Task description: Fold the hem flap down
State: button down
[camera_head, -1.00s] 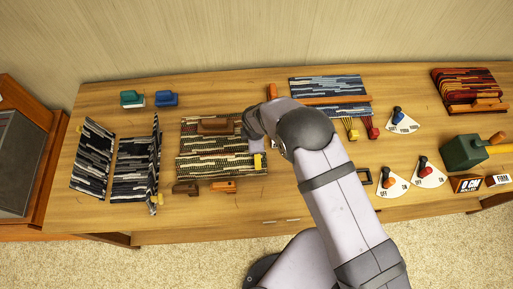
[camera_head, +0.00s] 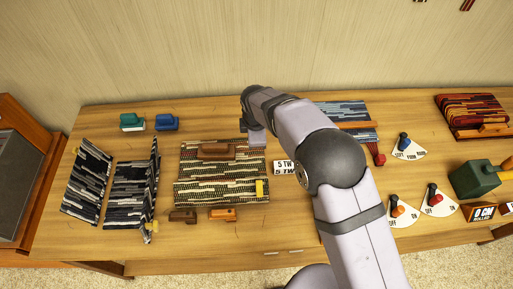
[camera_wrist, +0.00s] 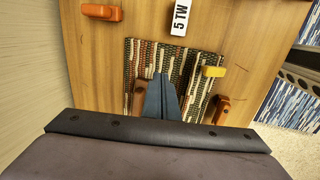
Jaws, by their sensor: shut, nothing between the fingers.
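A woven cream, black and red-flecked mat (camera_head: 205,193) lies mid-table, with a brown block (camera_head: 215,151) on its far part and a yellow tab (camera_head: 262,188) at its right edge. Its near part looks like a separate strip overlapping the rest; I cannot tell how flat it lies. The strip also shows in the wrist view (camera_wrist: 196,100), with the yellow tab (camera_wrist: 214,71). My gripper (camera_head: 257,138) is shut and empty near the mat's far right corner. In the wrist view its blue fingers (camera_wrist: 161,82) cover part of the mat.
A striped cloth (camera_head: 130,185) at left has an upright right edge; another striped panel (camera_head: 86,180) stands beside it. An orange block (camera_head: 222,214) and a brown block (camera_head: 183,216) lie before the mat. A "5 TW" sign (camera_head: 284,167) is at right.

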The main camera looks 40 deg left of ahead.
jog(key=w+r+m+t+y+b, duration=0.1)
jog(key=w+r+y+b, duration=0.1)
jog(key=w+r+b, duration=0.4)
jog(key=s+d+r+m+b, duration=0.1)
jog(key=d+r+m+b, duration=0.1)
jog(key=d+r+b, duration=0.3)
jog(key=s+d+f+n+g, duration=0.1)
jog(key=s+d+f+g, duration=0.1)
jog(key=s, duration=0.4)
jog(key=s+d+f+n+g, duration=0.1)
jog(key=s+d+f, duration=0.3)
jog(key=s+d, duration=0.1)
jog(key=shift+s+f+n+g+y+b, duration=0.3)
jog(key=shift+s+f+g, duration=0.1)
jog(key=shift+s, duration=0.4)
jog(key=shift+a+f, duration=0.1)
jog(key=shift+f, duration=0.05)
jog(key=p, duration=0.4)
send_over(259, 185)
jog(key=s+d, duration=0.1)
notch_tip(259, 185, down, 10)
jog(key=shift+f, duration=0.15)
jog(key=shift+w+a+f+p, duration=0.15)
jog(key=shift+w+a+f, duration=0.1)
jog(key=shift+f, duration=0.3)
jog(key=shift+w+a+f+p, duration=0.15)
jog(key=shift+w+a+f, duration=0.05)
jog(key=shift+f, duration=0.35)
